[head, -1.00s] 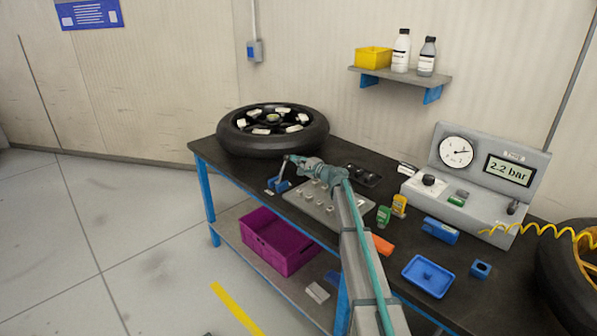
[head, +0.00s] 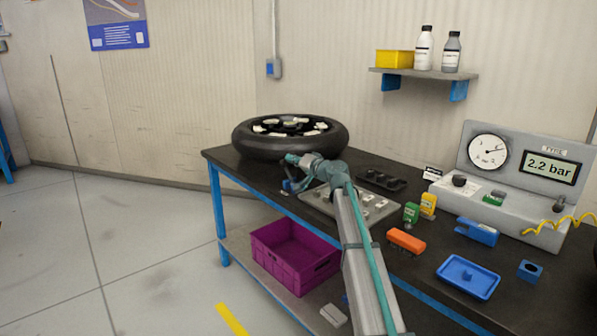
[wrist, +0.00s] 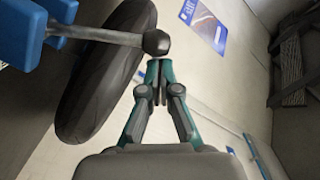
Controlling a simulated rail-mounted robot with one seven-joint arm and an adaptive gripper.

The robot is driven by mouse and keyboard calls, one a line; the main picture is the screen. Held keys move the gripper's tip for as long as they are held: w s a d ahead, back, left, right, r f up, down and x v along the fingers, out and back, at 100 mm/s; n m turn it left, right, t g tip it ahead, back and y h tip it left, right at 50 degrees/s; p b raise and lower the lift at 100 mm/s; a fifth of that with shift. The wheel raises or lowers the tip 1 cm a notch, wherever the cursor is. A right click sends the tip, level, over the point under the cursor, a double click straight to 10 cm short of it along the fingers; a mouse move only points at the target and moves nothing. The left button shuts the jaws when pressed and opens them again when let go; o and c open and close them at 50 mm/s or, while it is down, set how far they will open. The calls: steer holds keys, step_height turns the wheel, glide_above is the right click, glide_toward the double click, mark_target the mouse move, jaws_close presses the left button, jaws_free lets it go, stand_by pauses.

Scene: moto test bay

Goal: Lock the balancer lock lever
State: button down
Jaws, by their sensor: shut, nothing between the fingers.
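The balancer lock lever shows in the wrist view as a grey rod with a black ball knob (wrist: 156,42), running left to a blue bracket (wrist: 20,32). My gripper (wrist: 158,68) is shut and empty, with its fingertips just below the knob in that picture. I cannot tell whether they touch it. In the head view my gripper (head: 290,159) is at the bench's left end, above the small blue bracket (head: 291,186). The lever itself is too small or covered to make out there. The black wheel (head: 245,137) lies flat behind my gripper, and its tyre (wrist: 105,85) fills the wrist view's left side.
A grey tray of small parts (head: 380,210) and a black tray (head: 382,178) lie right of my gripper. Green (head: 411,212) and yellow (head: 428,203) containers, an orange item (head: 406,241) and a gauge console (head: 515,185) stand farther right. A purple crate (head: 295,270) is below.

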mark_target(282, 164)
steer(key=shift+s+a+f+n+b, duration=0.3)
steer(key=shift+s+a+n+b, duration=0.25)
steer(key=shift+b, duration=0.4)
steer(key=shift+s+a+f+n+b, duration=0.3)
steer(key=shift+a+n+b, duration=0.3)
steer(key=shift+n+b, duration=0.3)
steer(key=shift+s+f, duration=0.1)
steer(key=shift+s, duration=0.1)
